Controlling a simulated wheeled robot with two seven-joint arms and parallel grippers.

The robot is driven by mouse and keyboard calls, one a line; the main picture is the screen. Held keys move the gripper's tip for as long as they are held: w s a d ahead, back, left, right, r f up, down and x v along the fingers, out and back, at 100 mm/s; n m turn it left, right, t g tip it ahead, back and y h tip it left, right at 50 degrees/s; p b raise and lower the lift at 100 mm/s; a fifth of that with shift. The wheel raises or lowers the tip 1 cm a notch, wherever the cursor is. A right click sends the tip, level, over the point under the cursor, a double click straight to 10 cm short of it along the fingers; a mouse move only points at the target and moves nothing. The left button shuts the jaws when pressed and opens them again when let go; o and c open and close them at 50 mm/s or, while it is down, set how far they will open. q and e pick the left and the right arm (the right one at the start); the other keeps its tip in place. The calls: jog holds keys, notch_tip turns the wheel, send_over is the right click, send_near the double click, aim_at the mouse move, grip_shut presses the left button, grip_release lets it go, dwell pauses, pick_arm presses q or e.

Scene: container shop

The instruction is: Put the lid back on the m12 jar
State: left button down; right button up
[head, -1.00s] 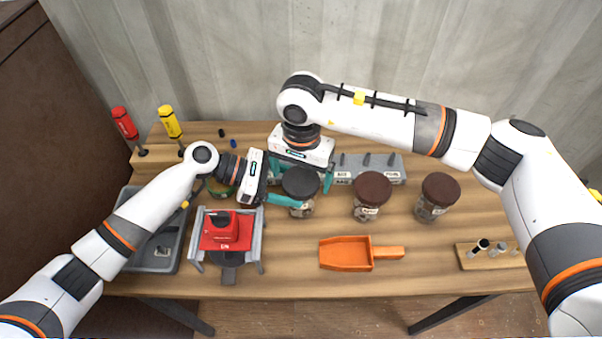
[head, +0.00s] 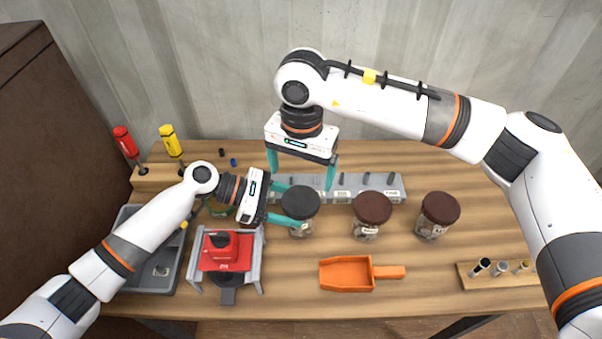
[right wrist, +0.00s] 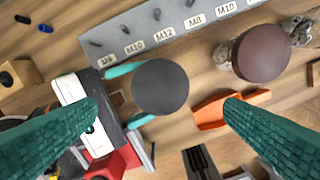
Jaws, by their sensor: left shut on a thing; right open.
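A glass jar (head: 300,229) with a black lid (head: 300,202) stands on the bench, the lid sitting on its mouth. In the right wrist view the black lid (right wrist: 160,88) looks like a full disc and hides the jar. I cannot read the jar's label. My left gripper (head: 289,205) is shut on this jar from the left, one teal finger on each side below the lid. My right gripper (head: 301,183) is open and empty, pointing down above and behind the lid. Its fingers frame the right wrist view and do not touch the lid.
Two jars with brown lids (head: 373,208) (head: 440,208) stand to the right. Behind is a grey labelled rack (head: 388,193) with pegs. An orange scoop (head: 346,274) lies in front, and a red block in a grey stand (head: 254,272) is at front left.

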aim_at(301, 199)
jog(key=shift+f, duration=0.15)
jog(key=shift+f, duration=3.9)
jog(key=shift+c, duration=0.5)
jog(key=c, duration=0.9)
jog(key=o, duration=1)
jog(key=shift+o, duration=0.2)
jog(key=shift+r, duration=0.1)
jog(key=shift+r, duration=2.2)
